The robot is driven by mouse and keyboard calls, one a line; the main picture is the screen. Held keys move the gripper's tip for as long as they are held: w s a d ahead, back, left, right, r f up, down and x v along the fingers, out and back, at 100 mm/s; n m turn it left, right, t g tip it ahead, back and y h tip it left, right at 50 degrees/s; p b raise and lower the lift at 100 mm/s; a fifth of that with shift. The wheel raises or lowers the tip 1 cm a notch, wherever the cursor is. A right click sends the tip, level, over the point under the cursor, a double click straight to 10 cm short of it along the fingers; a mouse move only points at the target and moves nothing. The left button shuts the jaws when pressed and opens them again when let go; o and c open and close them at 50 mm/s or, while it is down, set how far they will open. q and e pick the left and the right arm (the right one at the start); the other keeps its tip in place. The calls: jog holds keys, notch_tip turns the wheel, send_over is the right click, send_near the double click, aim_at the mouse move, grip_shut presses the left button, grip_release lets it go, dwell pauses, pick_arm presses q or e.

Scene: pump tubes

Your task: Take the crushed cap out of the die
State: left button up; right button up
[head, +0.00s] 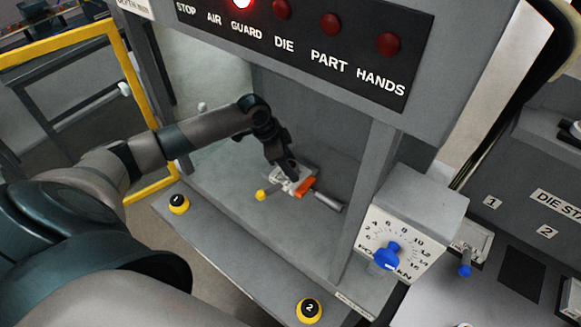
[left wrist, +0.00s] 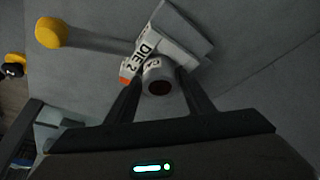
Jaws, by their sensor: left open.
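The die (head: 292,184) is a pale block inside the press bay; in the left wrist view its white block (left wrist: 180,38) reads "DIE 2". Part of the die is hidden behind the gripper. My right gripper is not in view.
A yellow ball handle (head: 261,195) sticks out left of the die. A post (head: 366,190) and force dial box (head: 402,235) bound the bay. The GUARD lamp (head: 243,3) glows red.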

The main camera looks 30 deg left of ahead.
aim_at(296, 165)
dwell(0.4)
pick_arm(q)
jog(key=c, duration=1)
jog(key=shift+r+b, duration=0.45)
jog(key=shift+r, duration=0.05)
notch_tip(296, 165, up, 3)
jog(key=shift+s+d+r+b, duration=0.1)
jog(key=shift+s+b, duration=0.05)
jog(key=shift+b, duration=0.7)
jog(key=s+d+r+b, duration=0.1)
jog(key=s+r, duration=0.1)
jog(key=s, duration=0.1)
jog(key=s+d+r+b, duration=0.1)
jog(key=s+r, duration=0.1)
jog(key=s, duration=0.2)
jog(key=s+d+r+b, duration=0.1)
jog(key=s+d+r, duration=0.1)
jog(key=s, duration=0.1)
jog(key=shift+s+d+r, duration=0.1)
jog(key=shift+s+r, duration=0.15)
jog(key=shift+r, duration=0.15)
